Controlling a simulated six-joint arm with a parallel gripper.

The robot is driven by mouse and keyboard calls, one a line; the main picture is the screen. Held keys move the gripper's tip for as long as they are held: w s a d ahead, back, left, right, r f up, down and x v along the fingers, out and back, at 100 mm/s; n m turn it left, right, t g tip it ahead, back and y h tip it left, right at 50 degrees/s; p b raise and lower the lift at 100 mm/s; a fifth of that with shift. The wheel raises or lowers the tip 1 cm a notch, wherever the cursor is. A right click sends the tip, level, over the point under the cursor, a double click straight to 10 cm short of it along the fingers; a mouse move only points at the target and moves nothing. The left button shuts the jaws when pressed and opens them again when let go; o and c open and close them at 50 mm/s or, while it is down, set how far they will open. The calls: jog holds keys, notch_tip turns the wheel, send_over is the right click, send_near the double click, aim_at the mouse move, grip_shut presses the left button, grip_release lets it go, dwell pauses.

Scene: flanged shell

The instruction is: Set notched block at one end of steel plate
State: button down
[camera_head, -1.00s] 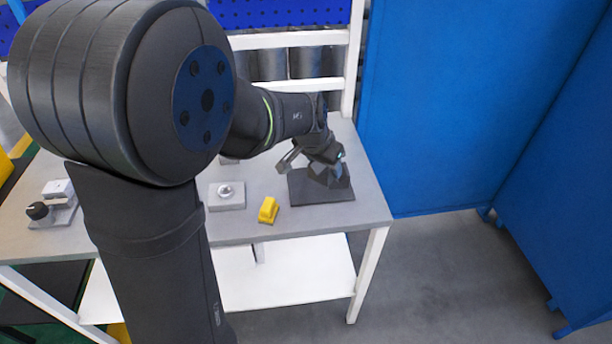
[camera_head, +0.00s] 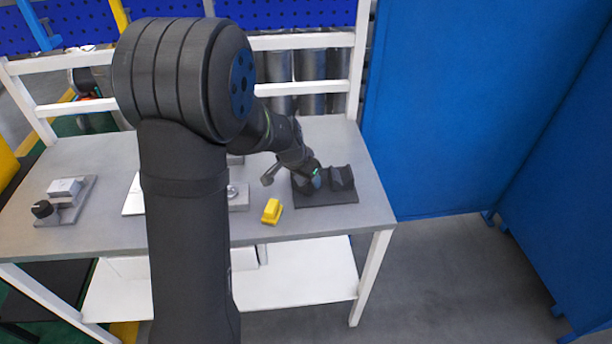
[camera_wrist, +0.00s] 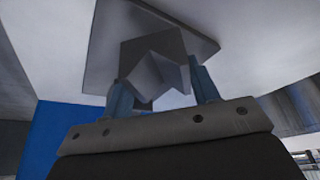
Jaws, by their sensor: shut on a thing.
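The dark steel plate (camera_head: 328,198) lies flat near the right end of the grey table. A dark notched block (camera_head: 342,178) stands on its right part. My gripper (camera_head: 312,180) is low over the plate's left part, left of that block. In the wrist view, my gripper (camera_wrist: 160,92) has its blue fingers on both sides of a grey notched block (camera_wrist: 152,62) with a V-shaped notch, and is shut on it. The plate shows close behind this held block. Whether the held block touches the plate is unclear. My wrist mostly hides it in the head view.
A small yellow part (camera_head: 272,211) lies left of the plate near the front edge. Further left are a grey block with a round boss (camera_head: 238,197), partly behind my arm, and a fixture with a black knob (camera_head: 55,203). A blue screen (camera_head: 430,110) stands beyond the table's right side.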

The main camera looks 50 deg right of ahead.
jog(key=c, duration=0.5)
grip_release()
jog(key=v, duration=1.2)
jog(key=shift+r, duration=0.1)
jog(key=x, duration=1.2)
jog(key=shift+r, duration=0.9)
jog(key=shift+f, duration=0.1)
